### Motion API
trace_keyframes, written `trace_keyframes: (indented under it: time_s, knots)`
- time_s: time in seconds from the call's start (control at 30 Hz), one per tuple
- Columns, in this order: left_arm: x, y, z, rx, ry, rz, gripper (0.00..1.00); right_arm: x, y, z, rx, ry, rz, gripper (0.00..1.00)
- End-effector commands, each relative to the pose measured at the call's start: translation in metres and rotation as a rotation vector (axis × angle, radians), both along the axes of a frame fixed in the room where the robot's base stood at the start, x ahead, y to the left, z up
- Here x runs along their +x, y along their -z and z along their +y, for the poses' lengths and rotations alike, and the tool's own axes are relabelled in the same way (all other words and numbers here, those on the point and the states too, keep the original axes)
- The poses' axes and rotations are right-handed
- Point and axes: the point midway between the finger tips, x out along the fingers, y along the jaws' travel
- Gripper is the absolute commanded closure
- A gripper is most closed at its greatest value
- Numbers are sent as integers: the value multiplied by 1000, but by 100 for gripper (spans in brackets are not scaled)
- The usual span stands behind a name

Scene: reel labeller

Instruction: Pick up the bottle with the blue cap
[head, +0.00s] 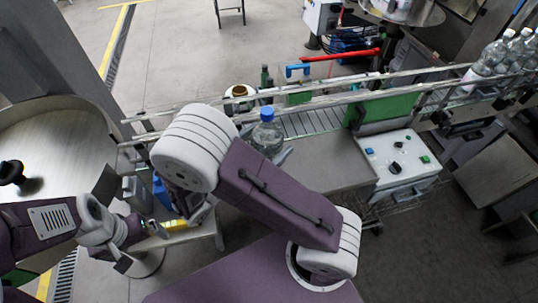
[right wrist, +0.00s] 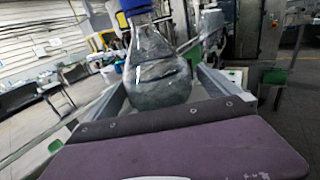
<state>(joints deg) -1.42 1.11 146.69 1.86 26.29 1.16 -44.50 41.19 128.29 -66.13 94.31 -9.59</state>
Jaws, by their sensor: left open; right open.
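The clear bottle with the blue cap (head: 267,138) stands upright near the conveyor, its lower part partly hidden by my right arm. In the right wrist view the bottle (right wrist: 157,70) is large and close, its cap cut off by the top edge. My right gripper (right wrist: 163,85) is open, with one finger on each side of the bottle. I cannot tell whether the fingers touch it. In the head view my right arm mostly hides this gripper. My left gripper (head: 139,246) is open and empty at the lower left, far from the bottle.
A railed conveyor (head: 310,122) runs behind the bottle, with several clear bottles (head: 492,58) at its far right. A white control box (head: 398,158) is to the right. A round metal table (head: 45,130) is at left. A blue container (head: 162,192) stands near my left gripper.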

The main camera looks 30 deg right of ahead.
Motion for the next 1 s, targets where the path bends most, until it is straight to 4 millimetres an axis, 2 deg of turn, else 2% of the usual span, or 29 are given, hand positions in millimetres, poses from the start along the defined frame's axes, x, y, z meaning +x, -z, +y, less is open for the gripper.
trace_keyframes:
  time_s: [0.03, 0.2, 0.43, 0.47, 0.7, 0.8, 1.0]
  knots:
    - [0, -17, 0, 0, 0, -1, 0, 3, -11, -11, -4, 6, 4, 0]
    - [0, -25, 0, 0, 0, -1, 0, 13, -7, -34, -1, 3, 2, 0]
    - [0, -24, 0, 0, 0, 0, 0, 14, -3, -37, 0, 0, 1, 0]
    - [0, -24, 0, 0, 0, 0, 0, 14, -3, -37, 0, 0, 1, 3]
    - [0, -24, 0, 0, 0, -1, 0, 14, -3, -37, 1, 1, 1, 70]
    - [0, -24, 0, 0, 0, -1, 0, 14, -5, -36, -4, 1, -1, 93]
    - [0, -24, 0, 0, 0, -1, 0, 14, -5, -36, -2, 1, -2, 93]
